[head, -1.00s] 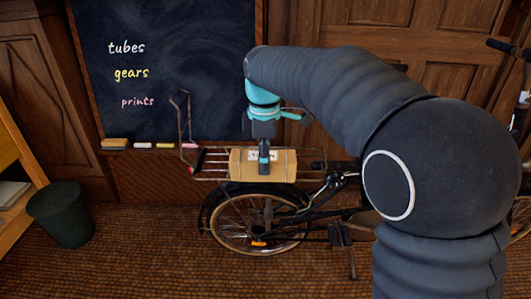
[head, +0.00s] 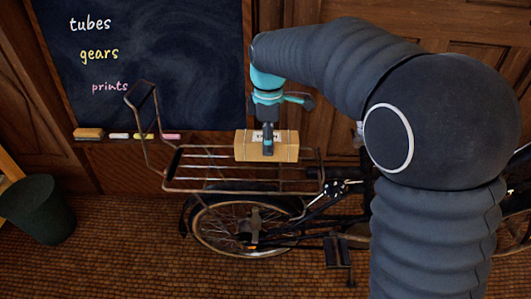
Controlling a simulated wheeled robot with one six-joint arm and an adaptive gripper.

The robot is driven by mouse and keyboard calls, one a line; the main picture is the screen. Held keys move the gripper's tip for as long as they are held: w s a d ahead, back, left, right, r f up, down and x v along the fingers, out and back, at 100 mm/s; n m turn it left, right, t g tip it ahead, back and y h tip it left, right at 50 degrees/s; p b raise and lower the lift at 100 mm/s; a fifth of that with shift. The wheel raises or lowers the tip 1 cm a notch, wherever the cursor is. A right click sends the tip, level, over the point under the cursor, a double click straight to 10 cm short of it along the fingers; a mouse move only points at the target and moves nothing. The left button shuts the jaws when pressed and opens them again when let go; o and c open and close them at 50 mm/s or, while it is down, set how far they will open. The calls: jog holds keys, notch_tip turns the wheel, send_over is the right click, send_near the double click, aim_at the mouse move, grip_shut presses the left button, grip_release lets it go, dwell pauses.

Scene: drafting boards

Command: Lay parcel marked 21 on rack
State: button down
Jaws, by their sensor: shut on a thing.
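A tan box-shaped parcel (head: 250,151) with string and a white label is in the head view, over the far side of the bicycle's rack. The label's marking is too small and partly covered to read. My gripper (head: 267,150) is shut on the parcel from above and in front. The wire rack (head: 190,184) sits over the rear wheel, with bare bars to the left of and below the parcel. I cannot tell whether the parcel touches the rack or hangs above it.
A chalkboard (head: 160,70) with a ledge holding an eraser (head: 88,134) and chalks stands behind. An upright bent frame (head: 143,105) rises at the rack's left end. A dark green bin (head: 38,210) stands at left.

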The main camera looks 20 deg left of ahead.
jog(key=shift+f, duration=2.3)
jog(key=shift+f, duration=0.1)
jog(key=shift+c, duration=1.2)
grip_release()
notch_tip(320, 180, up, 12)
jog(key=shift+r+p, duration=0.1)
jog(key=shift+p, duration=0.3)
